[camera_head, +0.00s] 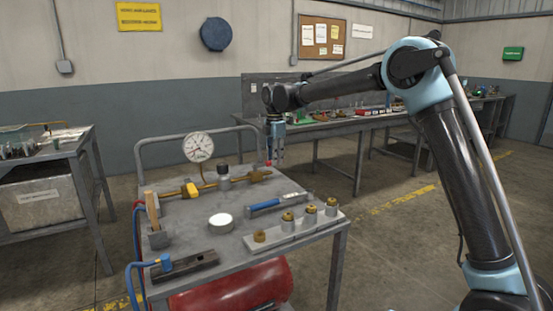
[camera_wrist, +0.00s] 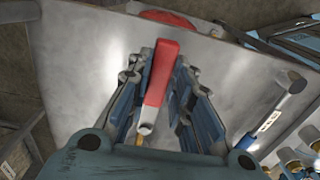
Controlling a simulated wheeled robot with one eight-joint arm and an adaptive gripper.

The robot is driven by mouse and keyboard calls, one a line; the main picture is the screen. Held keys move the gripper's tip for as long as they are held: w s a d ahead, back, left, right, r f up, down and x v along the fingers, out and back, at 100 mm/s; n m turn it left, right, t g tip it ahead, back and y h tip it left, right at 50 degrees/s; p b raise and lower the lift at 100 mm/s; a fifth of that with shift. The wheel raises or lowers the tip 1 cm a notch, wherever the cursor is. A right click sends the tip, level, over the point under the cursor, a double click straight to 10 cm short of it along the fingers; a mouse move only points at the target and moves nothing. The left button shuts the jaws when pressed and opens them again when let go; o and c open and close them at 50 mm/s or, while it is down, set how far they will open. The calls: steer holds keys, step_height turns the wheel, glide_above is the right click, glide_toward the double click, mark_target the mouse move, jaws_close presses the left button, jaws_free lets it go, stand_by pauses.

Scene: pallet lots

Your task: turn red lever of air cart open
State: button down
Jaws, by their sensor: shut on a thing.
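The air cart (camera_head: 188,217) is a grey metal cart with a red tank (camera_head: 235,288) beneath its top. A brass pipe line (camera_head: 206,185) with a round pressure gauge (camera_head: 198,147) runs along its back. My gripper (camera_head: 277,158) points down at the right end of this line. The red lever shows as a small red spot (camera_head: 268,163) beside the fingers in the head view. In the wrist view the red lever (camera_wrist: 161,73) lies lengthwise between the fingers of my gripper (camera_wrist: 163,65), which is shut on it. The lever's pivot is hidden in both views.
On the cart top are a white disc (camera_head: 220,222), a blue-handled tool (camera_head: 275,204), several brass fittings (camera_head: 288,221), a wooden-handled item (camera_head: 152,210) and a dark bar (camera_head: 185,266). A long workbench (camera_head: 335,129) stands behind; another table (camera_head: 50,150) stands left.

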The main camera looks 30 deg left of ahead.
steer(key=shift+w, duration=0.35)
steer(key=c, duration=1.5)
jaws_free()
steer(key=shift+o, duration=0.3)
steer(key=shift+s, duration=0.1)
step_height(320, 180, up, 12)
